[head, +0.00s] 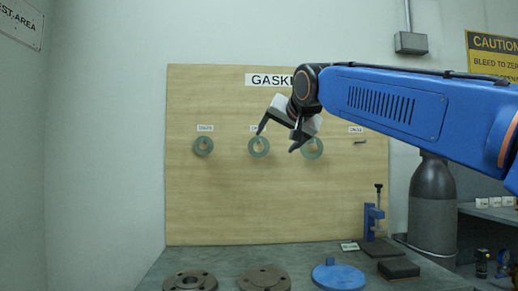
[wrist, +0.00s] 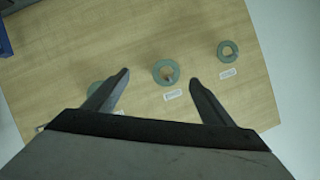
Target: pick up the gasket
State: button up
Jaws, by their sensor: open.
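Three green ring gaskets hang in a row on a wooden board (head: 225,205) headed "GASKE…". The left gasket (head: 203,146) is the smallest, the middle gasket (head: 258,147) is larger, and the right gasket (head: 313,149) is partly behind my gripper. My gripper (head: 276,140) is open and empty in front of the board, between the middle and right gaskets in the head view. In the wrist view the middle gasket (wrist: 165,72) shows between and beyond the two fingers (wrist: 158,75). There the smallest gasket (wrist: 228,51) is at the right, and the other (wrist: 97,88) is partly hidden by a finger.
Below the board a bench (head: 240,258) holds two dark flanges (head: 190,282) (head: 264,279), a blue disc (head: 338,277) and a blue clamp stand (head: 373,222). An empty-looking peg (head: 360,142) is at the board's right. A grey cylinder (head: 433,205) stands right of the bench.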

jog(key=w+a+r+x, duration=0.1)
jog(key=r+x, duration=0.2)
jog(key=x, duration=1.4)
jog(key=shift+w+f, duration=0.2)
jog(key=shift+w, duration=0.1)
jog(key=shift+a, duration=0.1)
jog(key=c, duration=1.1)
